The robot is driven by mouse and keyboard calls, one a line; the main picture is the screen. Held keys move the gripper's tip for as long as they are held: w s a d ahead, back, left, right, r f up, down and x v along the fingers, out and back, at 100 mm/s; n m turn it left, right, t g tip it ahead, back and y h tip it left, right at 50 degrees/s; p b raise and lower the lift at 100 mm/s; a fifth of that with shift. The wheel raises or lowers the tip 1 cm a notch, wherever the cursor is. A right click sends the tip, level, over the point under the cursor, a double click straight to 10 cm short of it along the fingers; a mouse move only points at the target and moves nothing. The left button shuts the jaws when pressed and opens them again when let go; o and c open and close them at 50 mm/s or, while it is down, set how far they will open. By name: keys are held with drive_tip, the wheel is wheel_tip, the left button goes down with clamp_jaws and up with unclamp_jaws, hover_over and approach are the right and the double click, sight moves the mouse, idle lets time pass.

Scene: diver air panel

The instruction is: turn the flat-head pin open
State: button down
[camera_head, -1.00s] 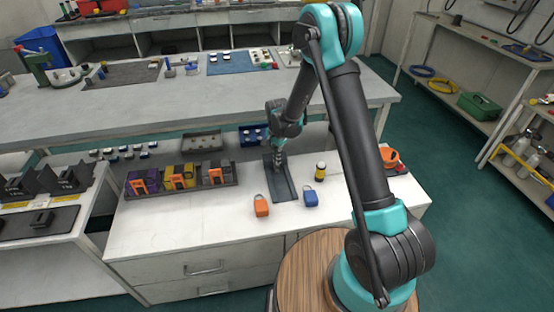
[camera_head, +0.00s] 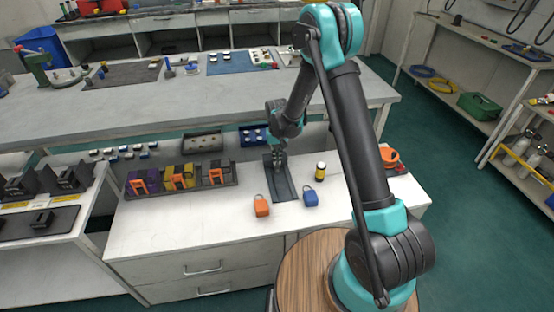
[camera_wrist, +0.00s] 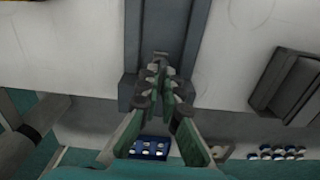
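My gripper (camera_head: 279,163) points down over a long dark grey panel (camera_head: 285,187) on the near white bench. The panel (camera_wrist: 160,22) also shows in the wrist view, with a raised lighter strip along its middle. The gripper's fingers (camera_wrist: 163,82) come close together over this strip, but I cannot tell whether they are shut or hold anything. A small grey part (camera_wrist: 161,54) shows just beyond the fingertips; its shape is too small to make out. I cannot pick out the flat-head pin; the fingers may hide it.
An orange padlock (camera_head: 261,206) and a blue padlock (camera_head: 310,198) lie by the panel's near end. A yellow-black canister (camera_head: 320,171) stands to the right. A tray of coloured blocks (camera_head: 181,180) is to the left, and a blue tray (camera_head: 251,136) is behind.

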drive_tip(key=n, duration=0.4)
drive_tip(key=shift+n, duration=0.3)
drive_tip(key=n, duration=0.4)
drive_tip(key=shift+n, duration=0.3)
drive_tip(key=n, duration=0.4)
drive_tip(key=shift+n, duration=0.3)
drive_tip(key=n, duration=1.4)
drive_tip(key=shift+s, duration=0.1)
drive_tip(key=n, duration=0.5)
drive_tip(key=shift+n, duration=2.2)
